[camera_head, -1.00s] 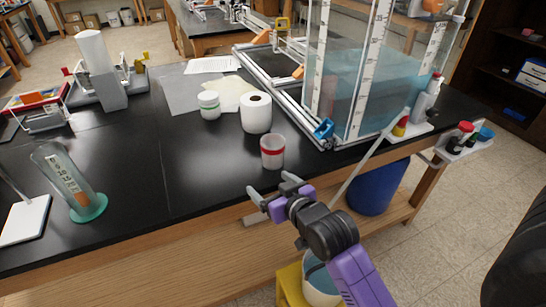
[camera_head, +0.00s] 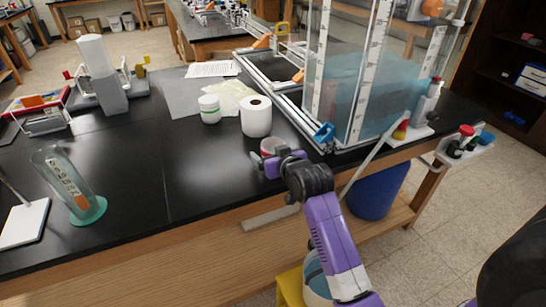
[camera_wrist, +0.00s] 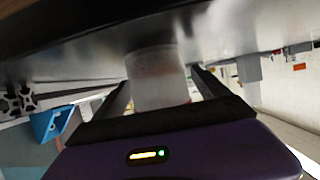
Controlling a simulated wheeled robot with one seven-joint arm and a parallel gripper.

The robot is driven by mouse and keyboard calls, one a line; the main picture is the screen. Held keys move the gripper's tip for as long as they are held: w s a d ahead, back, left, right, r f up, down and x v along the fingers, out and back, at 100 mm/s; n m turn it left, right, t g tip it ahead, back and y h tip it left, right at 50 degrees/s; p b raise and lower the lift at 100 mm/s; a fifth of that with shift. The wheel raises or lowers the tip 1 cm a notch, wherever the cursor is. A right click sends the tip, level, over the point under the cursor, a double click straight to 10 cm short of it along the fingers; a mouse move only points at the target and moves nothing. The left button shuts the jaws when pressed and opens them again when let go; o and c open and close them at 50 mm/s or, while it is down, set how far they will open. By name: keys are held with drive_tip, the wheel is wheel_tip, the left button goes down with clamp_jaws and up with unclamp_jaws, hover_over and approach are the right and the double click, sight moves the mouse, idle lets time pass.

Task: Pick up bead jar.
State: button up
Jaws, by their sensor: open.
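The bead jar, taken to be the clear jar with a red band (camera_head: 268,145), stands on the black bench top near its front edge. My gripper (camera_head: 270,157) is at the jar and hides most of it in the head view. In the wrist view the pale, translucent jar (camera_wrist: 156,75) lies between the two dark fingers (camera_wrist: 163,88), one on each side. The fingers are open, and gaps show beside the jar. A trace of red shows near its right side.
A white paper roll (camera_head: 256,116) and a white jar with a green band (camera_head: 209,109) stand behind. A glass tank (camera_head: 345,95) in a metal frame is to the right. A tilted glass cylinder (camera_head: 68,184) stands left. The bench between is clear.

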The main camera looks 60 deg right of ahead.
drive_tip(key=shift+x, duration=0.75)
drive_tip(key=c, duration=1.5)
drive_tip(key=shift+r, duration=0.1)
